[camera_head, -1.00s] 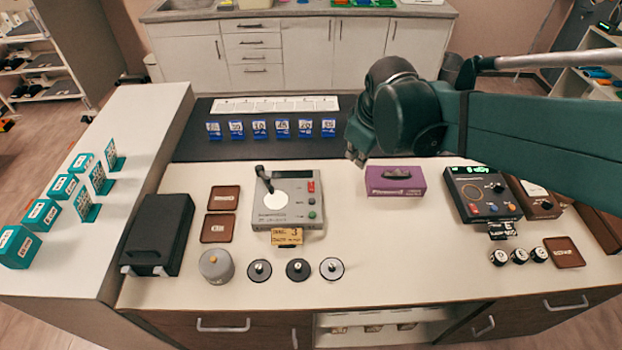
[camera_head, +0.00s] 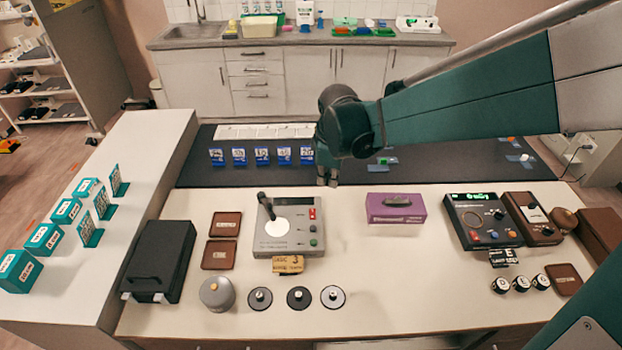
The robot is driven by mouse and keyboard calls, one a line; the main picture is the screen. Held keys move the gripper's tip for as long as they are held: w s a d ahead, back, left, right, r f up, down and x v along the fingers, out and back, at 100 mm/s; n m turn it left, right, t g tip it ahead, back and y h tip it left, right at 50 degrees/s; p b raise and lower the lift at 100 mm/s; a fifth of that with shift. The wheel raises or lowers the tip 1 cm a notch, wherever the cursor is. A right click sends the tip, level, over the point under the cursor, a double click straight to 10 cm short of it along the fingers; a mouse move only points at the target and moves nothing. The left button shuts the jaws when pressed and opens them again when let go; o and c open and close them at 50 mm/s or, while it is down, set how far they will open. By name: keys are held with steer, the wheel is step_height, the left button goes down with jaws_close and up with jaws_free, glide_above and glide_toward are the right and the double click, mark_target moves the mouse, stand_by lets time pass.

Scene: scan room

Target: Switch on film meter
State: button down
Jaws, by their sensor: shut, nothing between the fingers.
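A grey meter (camera_head: 285,226) with a black lever arm, a white round plate, a red switch (camera_head: 312,213) and round buttons stands left of the bench's middle. Its screen looks unlit. A dark meter (camera_head: 484,221) with a lit green display and several knobs stands at the right. The printing is too small to tell which is the film meter. My gripper (camera_head: 327,178) is shut and empty, pointing down. It appears near the back right corner of the grey meter, above the bench; its exact height is unclear.
A purple box (camera_head: 396,209) stands right of the grey meter, and a brown device (camera_head: 531,218) beside the dark meter. Several discs, including one (camera_head: 298,298), lie in front. A black case (camera_head: 160,262) is at left. Blue cards (camera_head: 262,156) stand behind on a dark mat.

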mark_target(312, 211)
steer(key=w+a+f+n+g, duration=0.1)
steer(key=w+a+f+n, duration=0.2)
steer(key=a+f, duration=0.1)
steer(key=shift+w+a+f+p, duration=0.25)
steer(key=shift+w+f+p, duration=0.15)
steer(key=shift+f, duration=0.25)
steer(key=shift+f, duration=0.15)
steer(key=shift+w+f+b, duration=0.1)
steer(key=shift+w+f, duration=0.2)
steer(key=shift+f, duration=1.95)
steer(key=shift+w+f+b, duration=0.1)
steer(key=shift+w+f, duration=0.25)
steer(key=shift+f, duration=1.9)
steer(key=shift+w+f+b, duration=0.1)
steer(key=shift+w+f, duration=0.2)
steer(key=shift+f, duration=1.95)
steer(key=shift+f, duration=0.1)
